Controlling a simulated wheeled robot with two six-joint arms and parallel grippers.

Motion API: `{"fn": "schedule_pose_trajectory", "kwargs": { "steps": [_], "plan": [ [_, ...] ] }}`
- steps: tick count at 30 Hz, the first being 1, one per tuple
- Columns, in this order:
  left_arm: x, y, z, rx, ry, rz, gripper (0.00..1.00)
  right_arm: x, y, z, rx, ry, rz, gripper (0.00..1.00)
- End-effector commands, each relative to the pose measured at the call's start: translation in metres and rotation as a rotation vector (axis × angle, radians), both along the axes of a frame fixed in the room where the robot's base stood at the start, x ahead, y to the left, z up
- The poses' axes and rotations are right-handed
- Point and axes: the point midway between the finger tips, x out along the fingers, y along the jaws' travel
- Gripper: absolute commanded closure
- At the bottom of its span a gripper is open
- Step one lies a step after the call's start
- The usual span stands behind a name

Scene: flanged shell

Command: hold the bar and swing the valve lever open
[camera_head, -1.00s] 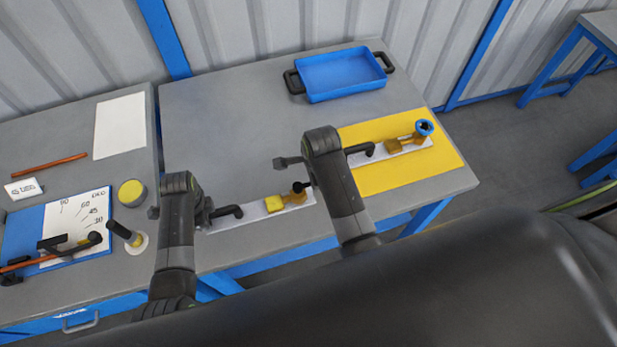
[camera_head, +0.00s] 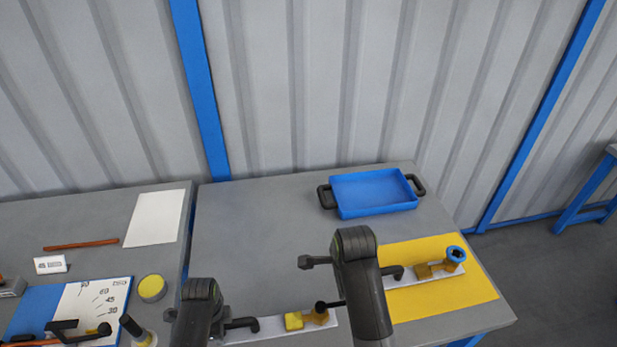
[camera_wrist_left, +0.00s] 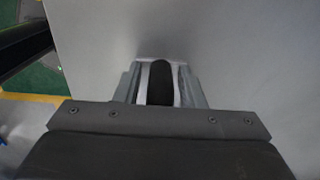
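A long white bar (camera_head: 268,333) lies along the front of the table, with a bent black handle (camera_head: 242,323) at its left and a yellow valve block (camera_head: 294,321) on it. A lever with a black ball end (camera_head: 320,305) is beside the block. My left gripper (camera_head: 220,318) is at the black handle. In the left wrist view, the gripper (camera_wrist_left: 160,85) has its fingers close on both sides of a black rounded piece (camera_wrist_left: 160,90), seemingly the handle. My right arm stands between the two bars; its fingers are hidden behind its own wrist.
A second white bar with a black handle and a blue ring (camera_head: 456,254) lies on a yellow mat (camera_head: 470,290). A blue tray (camera_head: 372,193) stands at the back. The left table holds a marked board (camera_head: 95,305) and a round yellow-topped tin (camera_head: 152,288). The table's middle is clear.

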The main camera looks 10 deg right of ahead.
Motion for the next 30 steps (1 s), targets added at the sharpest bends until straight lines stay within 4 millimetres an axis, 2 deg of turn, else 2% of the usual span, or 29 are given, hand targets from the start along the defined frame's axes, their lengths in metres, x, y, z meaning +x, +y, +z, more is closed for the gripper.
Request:
{"fn": "schedule_pose_trajectory", "kwargs": {
  "steps": [3, 14, 20, 30],
  "plan": [
    [0.0, 0.0, 0.0, 0.0, -0.001, 0.0, 0.52, 0.0, 0.0, 0.0, 0.0, 0.0, 0.0, 0.66],
    [0.001, -0.001, 0.006, -0.001, -0.002, 0.0, 0.52, 0.0, 0.0, 0.0, 0.0, 0.0, 0.0, 0.66],
    [0.001, 0.0, 0.032, -0.002, -0.005, 0.001, 0.52, 0.0, 0.0, 0.0, 0.0, 0.0, 0.0, 0.66],
    [0.001, 0.0, 0.095, -0.002, -0.005, 0.0, 0.52, 0.0, 0.0, 0.0, 0.0, 0.0, 0.0, 0.66]
  ]
}}
